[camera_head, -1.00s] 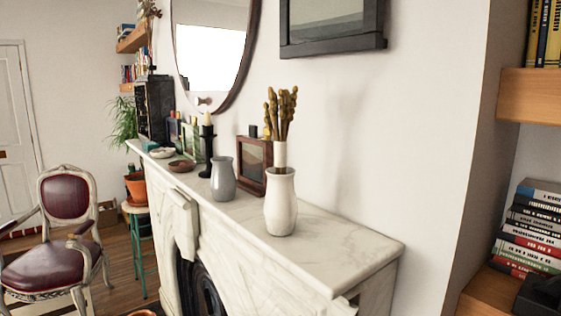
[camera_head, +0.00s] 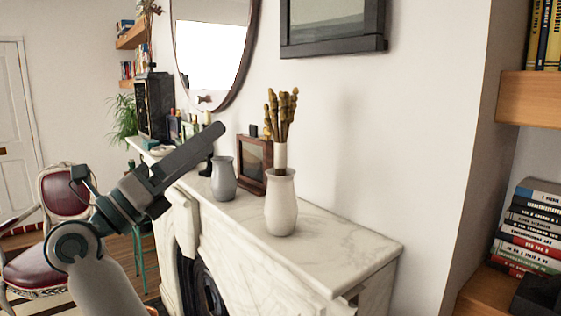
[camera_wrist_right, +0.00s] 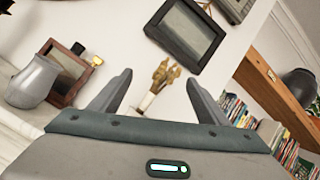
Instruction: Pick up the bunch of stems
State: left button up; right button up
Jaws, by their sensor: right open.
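My left gripper is not in view.
A grey vase (camera_head: 223,180) and a brown picture frame (camera_head: 254,163) stand left of the cream vase. A dark wall frame (camera_head: 332,25) and a round mirror (camera_head: 210,50) hang behind. The mantel (camera_head: 335,245) right of the cream vase is bare.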

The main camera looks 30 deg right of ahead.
aim_at(273, 95)
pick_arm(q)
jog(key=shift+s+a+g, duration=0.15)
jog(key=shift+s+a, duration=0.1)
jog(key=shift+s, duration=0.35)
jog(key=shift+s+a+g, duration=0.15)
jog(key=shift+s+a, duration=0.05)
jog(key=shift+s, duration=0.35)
pick_arm(e)
jog(key=s+r+m+t+y, duration=0.3)
jog(key=s+r+t+y, duration=0.1)
jog(key=s+r+y, duration=0.3)
jog(key=shift+s+a+r+t, duration=0.3)
jog(key=shift+s+r, duration=0.35)
jog(key=shift+s, duration=0.6)
jog(key=shift+d, duration=0.1)
jog(key=p+x, duration=0.5)
jog(key=x, duration=0.6)
jog(key=shift+w+d, duration=0.15)
jog(key=shift+d, duration=0.05)
pick_arm(q)
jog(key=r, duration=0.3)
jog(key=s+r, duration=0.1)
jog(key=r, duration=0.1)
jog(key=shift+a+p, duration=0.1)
jog(key=shift+p, duration=0.25)
pick_arm(e)
jog(key=shift+w+d+f, duration=0.15)
jog(key=shift+w+d, duration=0.05)
jog(key=shift+d, duration=0.15)
